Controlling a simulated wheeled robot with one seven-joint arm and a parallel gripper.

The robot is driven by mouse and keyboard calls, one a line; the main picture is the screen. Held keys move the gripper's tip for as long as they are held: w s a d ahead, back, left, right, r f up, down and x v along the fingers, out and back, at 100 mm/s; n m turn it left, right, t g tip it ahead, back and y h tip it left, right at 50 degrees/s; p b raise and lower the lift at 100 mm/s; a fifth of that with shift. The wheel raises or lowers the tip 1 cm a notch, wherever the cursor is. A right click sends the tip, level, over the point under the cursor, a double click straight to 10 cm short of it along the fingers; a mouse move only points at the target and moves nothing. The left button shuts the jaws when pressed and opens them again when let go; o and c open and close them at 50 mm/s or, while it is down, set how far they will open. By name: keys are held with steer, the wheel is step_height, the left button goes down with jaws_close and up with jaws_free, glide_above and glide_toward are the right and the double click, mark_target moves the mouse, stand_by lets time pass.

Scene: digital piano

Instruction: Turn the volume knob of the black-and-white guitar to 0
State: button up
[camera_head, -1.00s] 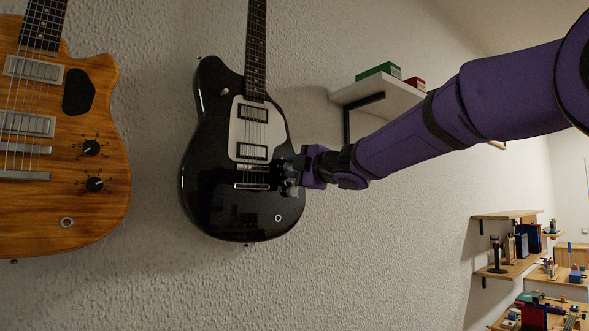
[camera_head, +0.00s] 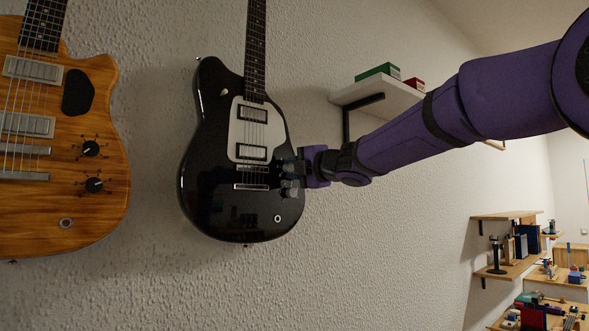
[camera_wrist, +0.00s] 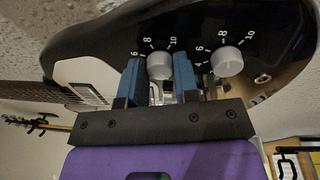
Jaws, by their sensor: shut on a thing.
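The black-and-white guitar (camera_head: 215,185) hangs upright on the wall, with a black body and white pickguard. My gripper (camera_head: 290,168) is at its lower right edge, by the knobs. In the wrist view, my gripper's two blue fingers (camera_wrist: 158,78) are shut on a pale grey knob (camera_wrist: 159,65), one on each side. White numbers 6, 8 and 10 show around this knob; its lower numbers are hidden. A second grey knob (camera_wrist: 227,62) stands free to the right, with its own numbers 4 to 10. I see no label telling which is volume, and no clear pointer mark.
An orange wooden guitar (camera_head: 60,150) with two black knobs hangs at the left. A white shelf (camera_head: 392,98) with small boxes is on the wall behind my arm. Wooden shelves (camera_head: 508,268) with small things stand at the far right, well away.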

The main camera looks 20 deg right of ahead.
steer(key=o, duration=0.9)
steer(key=v, duration=1)
steer(key=shift+s+d+f, duration=0.1)
steer(key=shift+s+d, duration=0.1)
steer(key=shift+s, duration=0.1)
